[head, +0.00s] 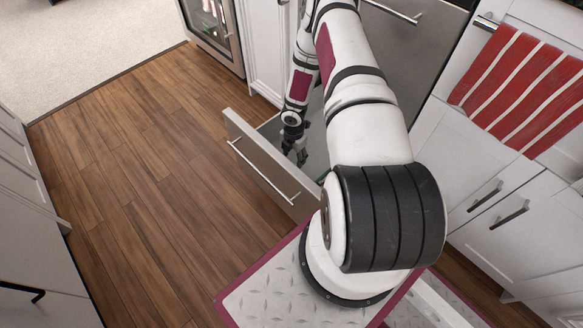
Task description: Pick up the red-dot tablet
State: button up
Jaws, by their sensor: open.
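My gripper (301,157) is small and dark in the head view. It points down into an open drawer (262,182) and sits at or just inside the opening, behind the front panel. The jaws are open, and no object shows between them. I see no red-dot tablet; most of the drawer's inside is hidden behind its front panel and my arm.
The drawer sticks out from the cabinet row over a clear wooden floor (140,190). A red striped towel (520,90) hangs at the right above white cabinet doors (490,190). A glass-fronted cooler (212,28) stands at the back. White cabinets (30,220) line the left.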

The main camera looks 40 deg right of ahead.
aim_at(293, 161)
notch_tip(293, 161, down, 3)
jog(key=shift+f+b, duration=0.1)
jog(key=shift+b, duration=0.55)
jog(key=c, duration=0.9)
jog(key=shift+r+p, duration=0.35)
jog(key=shift+r, duration=0.2)
notch_tip(293, 161, up, 3)
jog(key=shift+f+p, duration=0.1)
jog(key=shift+p, duration=0.75)
jog(key=s+a+p, duration=0.1)
jog(key=s, duration=0.4)
jog(key=s+a+r+p, duration=0.1)
jog(key=s, duration=0.4)
jog(key=s+a+p, duration=0.1)
jog(key=s+a, duration=0.1)
jog(key=s, duration=0.3)
jog(key=shift+s+r+p, duration=0.2)
jog(key=shift+p, duration=0.15)
